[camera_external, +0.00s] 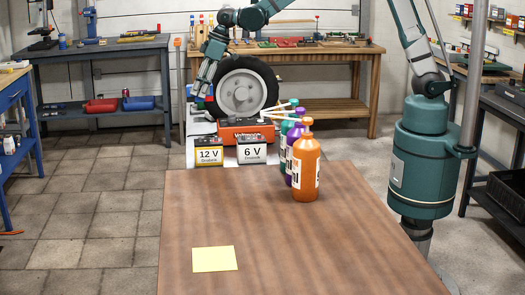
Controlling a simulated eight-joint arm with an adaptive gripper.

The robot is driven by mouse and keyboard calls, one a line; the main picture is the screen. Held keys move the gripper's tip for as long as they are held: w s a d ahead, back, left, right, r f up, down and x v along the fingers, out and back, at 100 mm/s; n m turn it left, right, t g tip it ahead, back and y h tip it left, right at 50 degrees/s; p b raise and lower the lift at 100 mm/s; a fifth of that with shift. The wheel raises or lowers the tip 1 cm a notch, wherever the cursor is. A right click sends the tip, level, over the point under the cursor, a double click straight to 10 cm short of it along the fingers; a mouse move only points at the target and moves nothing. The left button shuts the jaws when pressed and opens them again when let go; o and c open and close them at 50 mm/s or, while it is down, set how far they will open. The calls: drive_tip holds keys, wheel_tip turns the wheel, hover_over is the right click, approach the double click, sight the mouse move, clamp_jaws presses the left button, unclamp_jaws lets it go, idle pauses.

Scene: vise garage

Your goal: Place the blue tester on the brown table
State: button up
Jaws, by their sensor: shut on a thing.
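My gripper (203,88) is at the back left, beside the left edge of the wheel and above the white table. It is shut on a small blue thing (209,98), which seems to be the blue tester. Most of it is hidden or too small to make out. The brown table (290,245) fills the front of the view, well in front of the gripper. A yellow square note (215,259) lies flat on its front left.
Orange (305,168), purple (292,160) and green bottles stand at the brown table's far edge. Behind them are a 12 V battery (209,153), a 6 V battery (252,151), a red case (240,130) and a wheel (241,92). The brown table's middle and right are clear.

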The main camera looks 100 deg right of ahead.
drive_tip(key=r, duration=0.3)
drive_tip(key=shift+w+a+r, duration=0.1)
drive_tip(key=shift+a+r, duration=0.2)
drive_tip(key=shift+a, duration=0.1)
drive_tip(key=s+a+n+y+p, duration=0.1)
drive_tip(key=a+n, duration=0.2)
drive_tip(key=a, duration=1.4)
drive_tip(key=s+a+n+g+y+p, duration=0.1)
drive_tip(key=s+a+n, duration=0.15)
drive_tip(key=a, duration=1.35)
drive_tip(key=a+n+y+p, duration=0.1)
drive_tip(key=a+n, duration=0.3)
drive_tip(key=a, duration=1.3)
drive_tip(key=s+a+n+g+y+p, duration=0.15)
drive_tip(key=s+a+n, duration=0.25)
drive_tip(key=s+a, duration=1.3)
drive_tip(key=s+a+n+g+p, duration=0.2)
drive_tip(key=s+a+n, duration=0.3)
drive_tip(key=s+a, duration=1.3)
drive_tip(key=w+a+f, duration=0.3)
drive_tip(key=w+f, duration=0.1)
drive_tip(key=f, duration=0.1)
drive_tip(key=shift+a, duration=0.35)
drive_tip(key=shift+f+m, duration=0.2)
drive_tip(key=shift+m, duration=0.05)
